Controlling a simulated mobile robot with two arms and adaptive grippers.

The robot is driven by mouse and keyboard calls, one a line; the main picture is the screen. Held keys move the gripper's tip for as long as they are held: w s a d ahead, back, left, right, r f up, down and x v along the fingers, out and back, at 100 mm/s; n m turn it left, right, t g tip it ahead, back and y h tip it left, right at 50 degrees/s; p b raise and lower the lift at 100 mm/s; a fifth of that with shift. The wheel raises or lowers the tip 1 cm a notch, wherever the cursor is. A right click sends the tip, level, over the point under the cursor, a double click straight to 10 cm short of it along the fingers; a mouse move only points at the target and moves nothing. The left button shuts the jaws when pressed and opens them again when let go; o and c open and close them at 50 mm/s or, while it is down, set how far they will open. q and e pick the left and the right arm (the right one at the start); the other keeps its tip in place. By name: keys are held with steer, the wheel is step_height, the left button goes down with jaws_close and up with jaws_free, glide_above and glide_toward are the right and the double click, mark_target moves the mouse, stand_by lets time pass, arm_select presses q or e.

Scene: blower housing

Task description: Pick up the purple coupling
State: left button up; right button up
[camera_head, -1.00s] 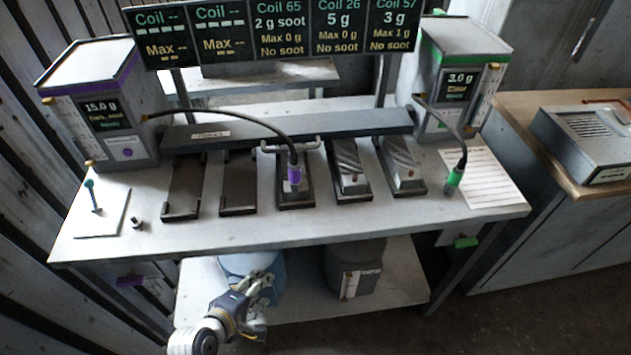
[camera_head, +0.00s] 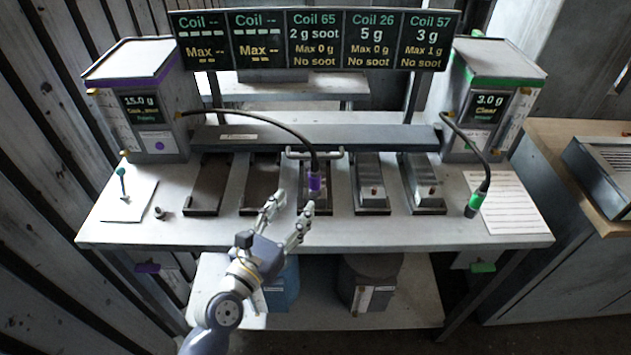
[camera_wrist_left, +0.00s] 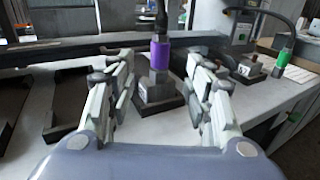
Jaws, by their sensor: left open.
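The purple coupling (camera_head: 314,182) sits at the end of a black hose, upright on the coil in the middle cradle (camera_head: 314,205). My left gripper (camera_head: 286,214) is open, just in front of the coupling and slightly left of it in the head view. In the left wrist view the purple coupling (camera_wrist_left: 160,55) stands ahead, between the two open fingers (camera_wrist_left: 160,100) and beyond their tips. The fingers do not appear to touch it. My right gripper is not in view.
Two cradles at left are empty; two at right hold coils. A handle bar (camera_head: 330,153) stands behind the purple coupling. Grey dispensers (camera_head: 150,110) flank the bench.

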mark_target(312, 180)
arm_select(q)
steer(key=x, duration=0.5)
steer(key=shift+w+d+r+p, duration=0.1)
steer(key=shift+w+d+p, duration=0.05)
steer(key=shift+w+p, duration=0.25)
steer(key=shift+w+d+r, duration=0.1)
steer(key=shift+w, duration=0.1)
steer(key=shift+p+x, duration=0.7)
steer(key=shift+x, duration=1.6)
steer(key=shift+r, duration=0.15)
jaws_close()
